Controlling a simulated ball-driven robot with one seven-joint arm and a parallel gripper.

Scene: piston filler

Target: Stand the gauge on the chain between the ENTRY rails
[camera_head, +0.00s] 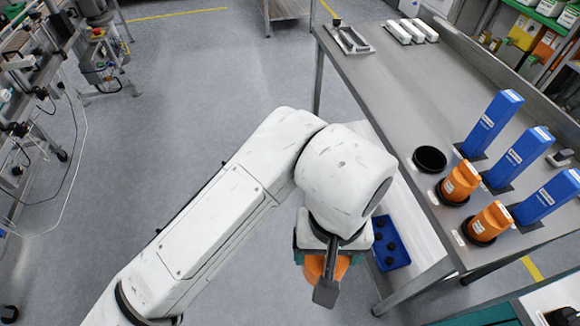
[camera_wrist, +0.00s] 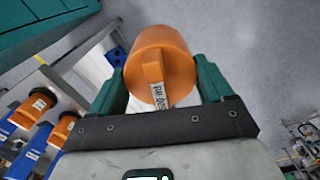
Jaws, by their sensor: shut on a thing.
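My gripper (camera_wrist: 160,68) is shut on an orange gauge (camera_wrist: 165,55), a round body with a grip bar and a white label, held between two green fingers. In the head view the orange gauge (camera_head: 313,268) shows in part below my wrist, in the air beside the steel table; my wrist hides the rest. Machinery with rails (camera_head: 40,75) stands at the far left of the head view. I cannot make out which part is the chain or the ENTRY rails.
The steel table (camera_head: 385,90) holds two more orange gauges (camera_head: 460,182) in black seats, an empty black seat (camera_head: 429,159), several blue blocks (camera_head: 492,124) and white bars (camera_head: 405,31). A blue tray (camera_head: 390,243) sits lower. The floor (camera_head: 200,90) between table and machinery is clear.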

